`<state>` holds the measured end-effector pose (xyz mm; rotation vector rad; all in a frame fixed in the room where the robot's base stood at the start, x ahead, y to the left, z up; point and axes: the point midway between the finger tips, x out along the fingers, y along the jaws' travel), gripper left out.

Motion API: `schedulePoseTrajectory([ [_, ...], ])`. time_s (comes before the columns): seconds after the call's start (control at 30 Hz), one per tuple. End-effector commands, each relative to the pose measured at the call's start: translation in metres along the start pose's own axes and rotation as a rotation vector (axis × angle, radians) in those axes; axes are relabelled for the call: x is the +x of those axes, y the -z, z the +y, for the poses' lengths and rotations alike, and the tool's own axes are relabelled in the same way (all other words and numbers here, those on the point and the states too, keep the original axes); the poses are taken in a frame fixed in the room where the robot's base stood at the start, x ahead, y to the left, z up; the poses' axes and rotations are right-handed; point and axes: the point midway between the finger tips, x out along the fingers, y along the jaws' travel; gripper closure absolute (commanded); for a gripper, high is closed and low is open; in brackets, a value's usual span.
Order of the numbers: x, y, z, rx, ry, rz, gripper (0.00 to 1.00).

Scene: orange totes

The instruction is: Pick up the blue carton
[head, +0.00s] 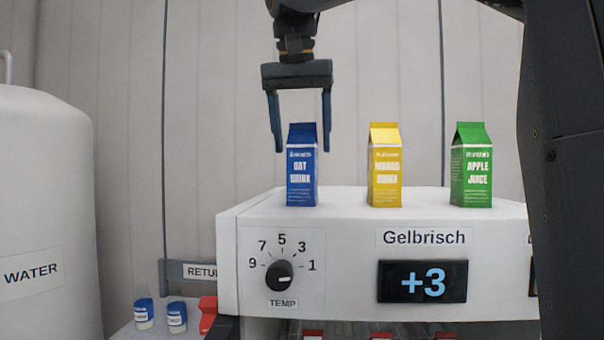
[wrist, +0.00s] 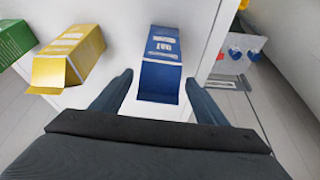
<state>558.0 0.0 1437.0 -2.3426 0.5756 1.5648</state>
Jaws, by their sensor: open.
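The blue carton (head: 301,178), labelled oat drink, stands upright on top of the white cooler (head: 345,200), near its left end. My gripper (head: 301,146) is open and points down above it. In the head view the two fingers show to the left and right of the carton's top. In the wrist view the blue carton (wrist: 161,68) lies ahead between the open fingertips (wrist: 160,78), with a gap on each side. I cannot see the fingers touching it.
A yellow carton (head: 384,170) and a green carton (head: 470,170) stand to the right on the same top. A white water tank (head: 40,200) is at the left. Two small blue-capped jars (head: 176,317) sit lower left beside a red part (head: 208,312).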

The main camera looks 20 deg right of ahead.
Motion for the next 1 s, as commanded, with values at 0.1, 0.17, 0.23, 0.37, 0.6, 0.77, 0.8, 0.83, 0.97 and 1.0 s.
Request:
schedulePoseTrajectory([
  [0.1,0.012,-0.003,0.001,0.001,-0.002,-0.002,0.33],
  [0.17,0.022,-0.004,0.002,0.001,-0.002,-0.003,0.33],
  [0.23,0.032,-0.006,0.002,0.001,-0.002,-0.003,0.33],
  [0.37,0.047,-0.005,0.002,0.002,-0.001,-0.002,0.33],
  [0.6,0.052,-0.005,0.002,0.001,0.0,0.0,0.33],
  [0.77,0.051,-0.005,0.002,0.001,0.0,0.0,0.48],
  [0.8,0.051,-0.005,0.002,0.001,0.0,0.0,0.55],
  [0.83,0.051,-0.005,0.002,0.001,0.0,0.0,0.6],
  [0.97,0.051,-0.005,0.002,0.001,0.0,0.0,0.82],
  [1.0,0.051,-0.005,0.002,0.001,0.0,0.0,0.89],
])
